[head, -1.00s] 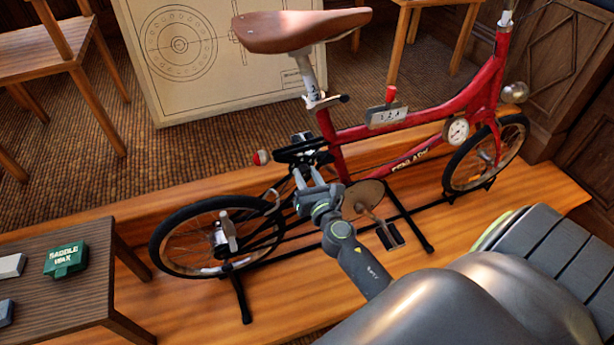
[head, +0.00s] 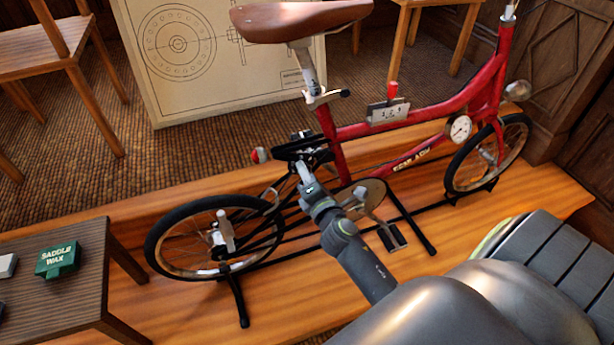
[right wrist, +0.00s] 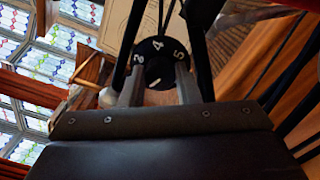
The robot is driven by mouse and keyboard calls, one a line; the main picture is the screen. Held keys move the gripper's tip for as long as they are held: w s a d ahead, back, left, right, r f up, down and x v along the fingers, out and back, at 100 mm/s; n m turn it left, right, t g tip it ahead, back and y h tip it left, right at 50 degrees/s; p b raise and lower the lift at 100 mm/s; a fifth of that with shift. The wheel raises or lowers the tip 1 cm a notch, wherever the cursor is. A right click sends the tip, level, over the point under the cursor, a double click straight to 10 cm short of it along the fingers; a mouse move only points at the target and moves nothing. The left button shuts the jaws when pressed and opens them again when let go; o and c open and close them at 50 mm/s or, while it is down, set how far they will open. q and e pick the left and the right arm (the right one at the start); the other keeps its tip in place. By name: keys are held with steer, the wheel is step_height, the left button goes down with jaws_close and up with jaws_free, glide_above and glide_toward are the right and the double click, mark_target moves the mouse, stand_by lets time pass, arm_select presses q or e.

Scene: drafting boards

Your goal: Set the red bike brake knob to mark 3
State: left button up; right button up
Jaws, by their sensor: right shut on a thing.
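The red bike (head: 420,115) stands upright on a black stand. In the right wrist view, a round black brake knob (right wrist: 158,63) has white marks 3, 4 and 5 around its upper edge and a short white line low on its face. My right gripper (right wrist: 158,80) has its two fingers on either side of the knob and is shut on it. In the head view, my right gripper (head: 305,172) is below the saddle, near the rear wheel, and hides the knob. Which mark the knob is set to is unclear. My left gripper is not in view.
A plate with numbers and a red lever (head: 388,112) sits on the frame tube. A round gauge (head: 459,129) is near the front wheel. A dark side table (head: 60,285) with a green saddle wax tin (head: 58,259) stands at left. Frame tubes crowd the gripper.

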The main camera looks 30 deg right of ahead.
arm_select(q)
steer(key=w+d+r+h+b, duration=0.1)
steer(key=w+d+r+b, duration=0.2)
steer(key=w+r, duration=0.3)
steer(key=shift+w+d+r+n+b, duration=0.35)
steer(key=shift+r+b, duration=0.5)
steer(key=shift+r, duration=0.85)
arm_select(e)
steer(key=shift+f+m, duration=0.2)
steer(key=shift+m, duration=6.1)
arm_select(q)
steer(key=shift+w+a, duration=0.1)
arm_select(e)
steer(key=o, duration=1)
steer(key=shift+c, duration=0.2)
steer(key=shift+s, duration=0.1)
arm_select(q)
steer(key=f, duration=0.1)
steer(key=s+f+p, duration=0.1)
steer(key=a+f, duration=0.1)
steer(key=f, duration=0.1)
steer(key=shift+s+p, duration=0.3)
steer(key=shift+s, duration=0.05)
arm_select(e)
steer(key=v, duration=1.7)
steer(key=shift+a, duration=0.15)
